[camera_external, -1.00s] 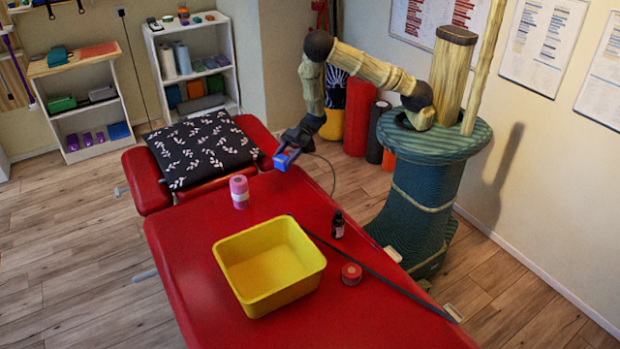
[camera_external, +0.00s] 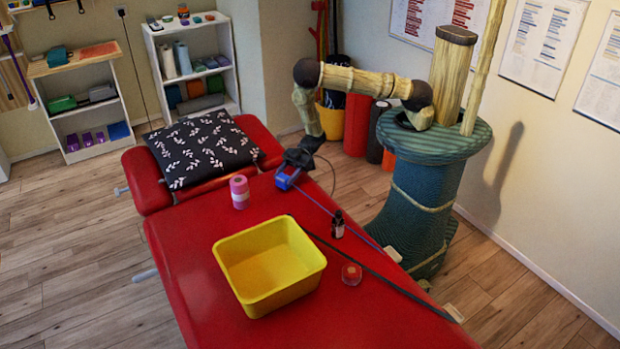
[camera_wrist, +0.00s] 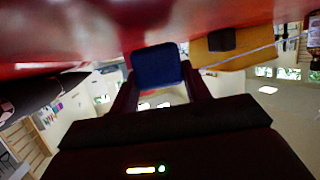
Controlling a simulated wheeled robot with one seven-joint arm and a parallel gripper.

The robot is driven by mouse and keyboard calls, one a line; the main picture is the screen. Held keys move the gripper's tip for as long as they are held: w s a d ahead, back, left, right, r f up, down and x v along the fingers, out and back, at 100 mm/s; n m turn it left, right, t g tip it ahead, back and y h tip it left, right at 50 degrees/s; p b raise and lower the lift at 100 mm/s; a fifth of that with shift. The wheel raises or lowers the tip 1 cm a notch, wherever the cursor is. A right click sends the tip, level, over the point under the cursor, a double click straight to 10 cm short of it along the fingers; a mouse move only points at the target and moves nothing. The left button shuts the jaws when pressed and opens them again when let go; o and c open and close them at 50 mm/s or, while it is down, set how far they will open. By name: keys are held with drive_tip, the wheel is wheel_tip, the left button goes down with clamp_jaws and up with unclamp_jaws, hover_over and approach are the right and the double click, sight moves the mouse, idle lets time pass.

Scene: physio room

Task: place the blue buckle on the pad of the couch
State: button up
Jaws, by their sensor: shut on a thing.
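The blue buckle (camera_external: 286,179) is at the far right edge of the red couch pad (camera_external: 190,262). My gripper (camera_external: 289,174) is shut on it, low over the pad; I cannot tell whether the buckle touches the pad. In the wrist view the buckle (camera_wrist: 158,66) sits between the two dark fingers (camera_wrist: 160,88), close to the red surface. A thin blue strap (camera_external: 340,225) runs from the buckle along the pad's right side.
A yellow bin (camera_external: 235,285), a pink roll (camera_external: 239,192), a dark bottle (camera_external: 338,224) and a small red roll (camera_external: 352,274) stand on the pad. A black strap (camera_external: 400,286) lies along its right side. A patterned cushion (camera_external: 203,150) lies at the head end.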

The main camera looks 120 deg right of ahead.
drive_tip(key=shift+f, duration=0.35)
drive_tip(key=shift+f, duration=0.15)
drive_tip(key=o, duration=1.1)
drive_tip(key=shift+s+d+r, duration=0.1)
drive_tip(key=shift+s+r, duration=0.05)
drive_tip(key=shift+r, duration=0.05)
drive_tip(key=b+v, duration=0.1)
drive_tip(key=v, duration=1)
drive_tip(key=shift+s+d, duration=0.1)
drive_tip(key=shift+s, duration=0.25)
